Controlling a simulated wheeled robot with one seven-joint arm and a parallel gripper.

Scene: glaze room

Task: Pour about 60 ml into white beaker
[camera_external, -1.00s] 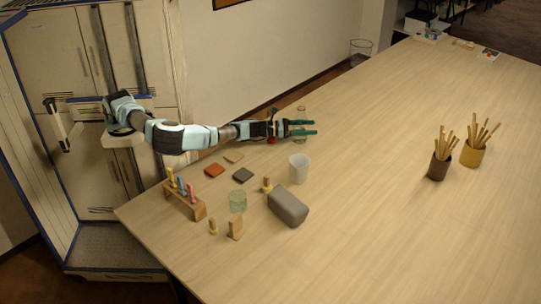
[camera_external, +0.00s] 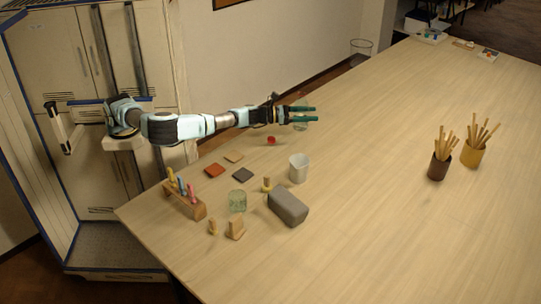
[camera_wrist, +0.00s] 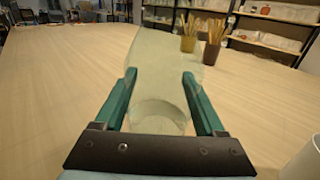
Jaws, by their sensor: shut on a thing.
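My gripper (camera_external: 313,114) is shut on a clear glass vessel (camera_external: 301,123), held above the back left part of the table. In the wrist view the vessel (camera_wrist: 160,92) stands between the two green fingers, and I cannot make out its liquid level. The white beaker (camera_external: 299,174) stands upright on the table, nearer the camera than my gripper and apart from it. Part of the white beaker also shows at the lower right edge of the wrist view (camera_wrist: 306,164).
A grey block (camera_external: 288,207), a greenish glass (camera_external: 237,201) and a wooden rack (camera_external: 185,202) stand near the beaker. Coloured tiles (camera_external: 214,170) and a small red item (camera_external: 271,140) lie left of it. Brush pots (camera_external: 438,168) stand right. The table's middle is clear.

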